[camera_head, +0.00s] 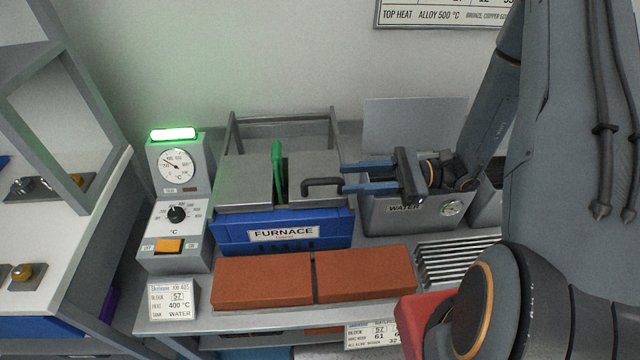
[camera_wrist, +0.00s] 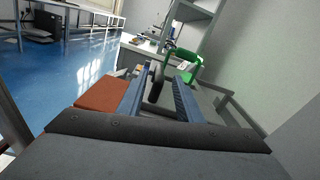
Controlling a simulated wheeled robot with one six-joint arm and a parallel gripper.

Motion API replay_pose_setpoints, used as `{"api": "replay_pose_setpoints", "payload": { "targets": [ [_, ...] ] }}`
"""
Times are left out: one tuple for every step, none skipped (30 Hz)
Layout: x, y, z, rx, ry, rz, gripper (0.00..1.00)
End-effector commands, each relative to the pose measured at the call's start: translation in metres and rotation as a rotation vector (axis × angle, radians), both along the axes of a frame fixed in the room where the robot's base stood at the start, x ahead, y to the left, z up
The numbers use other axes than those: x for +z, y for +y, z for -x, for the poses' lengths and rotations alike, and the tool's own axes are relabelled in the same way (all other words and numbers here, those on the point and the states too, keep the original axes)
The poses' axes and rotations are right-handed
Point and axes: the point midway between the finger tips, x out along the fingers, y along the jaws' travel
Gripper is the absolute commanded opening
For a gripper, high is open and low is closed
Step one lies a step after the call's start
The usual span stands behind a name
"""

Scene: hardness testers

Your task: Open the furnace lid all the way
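The furnace (camera_head: 283,234) has a blue front with a "FURNACE" label. Its grey top shows as a left plate (camera_head: 243,184) and a right plate (camera_head: 315,168), with a narrow dark gap between them. A green upright handle (camera_head: 277,165) rises at this gap; green also shows beyond my fingers in the wrist view (camera_wrist: 184,60). A dark bar handle (camera_head: 322,184) stands at the right plate. My gripper (camera_head: 344,178) is open, its blue fingers pointing left at this handle. In the wrist view the dark handle (camera_wrist: 156,82) lies between the fingers, with a visible gap to the right finger; contact is unclear.
Left of the furnace stands a control box (camera_head: 175,228) with a dial and an orange switch, under a gauge with a lit green lamp. A water tank (camera_head: 412,215) stands to the right. Orange bricks (camera_head: 262,282) lie in front. A grey frame (camera_head: 283,117) rises behind.

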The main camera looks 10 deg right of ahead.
Motion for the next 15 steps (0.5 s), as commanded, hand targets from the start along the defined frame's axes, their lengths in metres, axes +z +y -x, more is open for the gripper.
{"api": "replay_pose_setpoints", "payload": {
  "targets": [
    [-0.004, 0.0, -0.001, -0.001, 0.0, -0.001, 0.33],
    [-0.004, 0.001, -0.001, -0.001, 0.0, -0.001, 0.33],
    [-0.004, 0.003, -0.001, -0.001, 0.001, -0.001, 0.33],
    [-0.004, 0.005, -0.001, 0.0, 0.001, -0.002, 0.33],
    [-0.003, 0.008, -0.001, 0.0, 0.001, -0.002, 0.33],
    [-0.003, 0.013, -0.001, 0.001, 0.002, -0.002, 0.33],
    [-0.003, 0.017, -0.001, 0.002, 0.003, -0.002, 0.33],
    [-0.002, 0.021, -0.001, 0.002, 0.003, -0.002, 0.33],
    [-0.002, 0.028, 0.0, 0.003, 0.003, -0.001, 0.33],
    [-0.002, 0.033, -0.001, 0.004, 0.002, 0.0, 0.33],
    [-0.002, 0.038, -0.001, 0.003, 0.002, 0.0, 0.33],
    [-0.002, 0.044, -0.001, 0.004, 0.002, 0.0, 0.33],
    [-0.002, 0.048, -0.001, 0.004, 0.002, 0.0, 0.33],
    [-0.002, 0.053, -0.001, 0.003, 0.002, 0.0, 0.33],
    [-0.002, 0.058, -0.002, 0.004, 0.002, 0.0, 0.33]
  ]
}}
